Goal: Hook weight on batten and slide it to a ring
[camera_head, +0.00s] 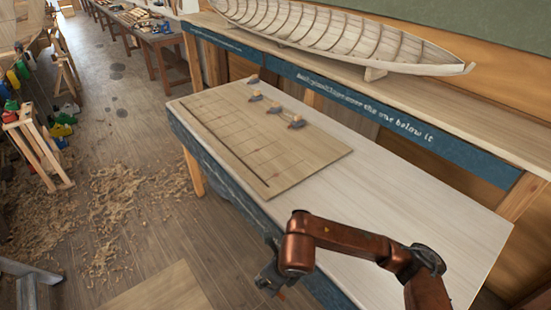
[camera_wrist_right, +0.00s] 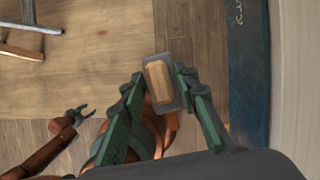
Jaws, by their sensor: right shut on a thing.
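My right gripper (camera_head: 272,284) hangs beside the front edge of the bench, over the floor. In the right wrist view its green fingers (camera_wrist_right: 160,88) are shut on a weight (camera_wrist_right: 158,80) with a wooden block on a grey body. The weight's hook cannot be made out. The thin dark batten (camera_head: 222,143) lies along the front side of a gridded wooden board (camera_head: 300,165). A small reddish mark (camera_head: 266,181) shows near its right end; I cannot tell whether it is a ring. My left gripper (camera_wrist_right: 80,113) shows only in the right wrist view, open and empty above the floor.
Several other weights (camera_head: 274,108) stand along the back edge of the board. The bench top (camera_head: 420,215) right of the board is clear. A hull (camera_head: 340,35) rests on a shelf behind. Wood shavings (camera_head: 115,200) and a trestle (camera_head: 38,150) are at the left.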

